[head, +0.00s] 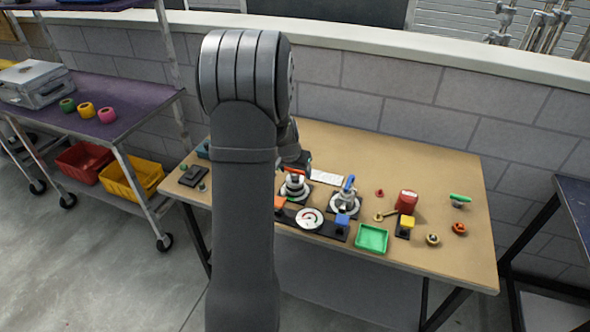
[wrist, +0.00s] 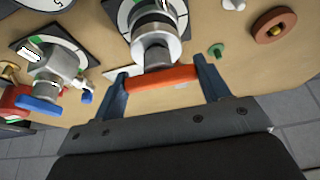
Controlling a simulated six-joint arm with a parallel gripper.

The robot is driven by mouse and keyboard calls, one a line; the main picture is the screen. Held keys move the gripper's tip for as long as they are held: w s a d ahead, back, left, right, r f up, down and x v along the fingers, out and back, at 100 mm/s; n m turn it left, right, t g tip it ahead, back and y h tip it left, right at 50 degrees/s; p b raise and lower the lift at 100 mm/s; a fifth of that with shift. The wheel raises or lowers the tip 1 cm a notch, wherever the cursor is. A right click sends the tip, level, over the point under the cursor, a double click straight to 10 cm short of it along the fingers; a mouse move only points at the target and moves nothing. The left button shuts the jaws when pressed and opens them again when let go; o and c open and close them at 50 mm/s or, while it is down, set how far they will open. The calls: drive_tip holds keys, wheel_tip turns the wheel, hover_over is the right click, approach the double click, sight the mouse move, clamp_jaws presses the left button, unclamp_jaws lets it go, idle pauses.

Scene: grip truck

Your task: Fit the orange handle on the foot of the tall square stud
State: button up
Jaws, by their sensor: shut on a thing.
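The orange handle (wrist: 160,77) lies crosswise between the two fingers of my gripper (wrist: 163,85) in the wrist view. My gripper is shut on it. Just beyond its middle is the metal end of a silver round fitting (wrist: 155,42) on a dial plate, which seems to be the stud. The handle overlaps this end in the picture; I cannot tell whether it is seated on it or only in front. In the head view, the silver fitting (head: 294,188) is at the table's middle left, and my arm hides most of my gripper.
A second silver fitting with a blue handle (head: 347,184) stands close to the right. A gauge (head: 310,218), a green tray (head: 372,239) and a red canister (head: 407,201) are nearby. Small knobs lie at the table's right. The table's far right strip is clear.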

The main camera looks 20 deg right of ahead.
drive_tip(key=shift+f, duration=0.3)
drive_tip(key=o, duration=1.2)
drive_tip(key=shift+o, duration=0.2)
drive_tip(key=shift+r, duration=3.8)
drive_tip(key=shift+f, duration=0.1)
wheel_tip(320, 180, down, 7)
drive_tip(key=shift+f, duration=0.15)
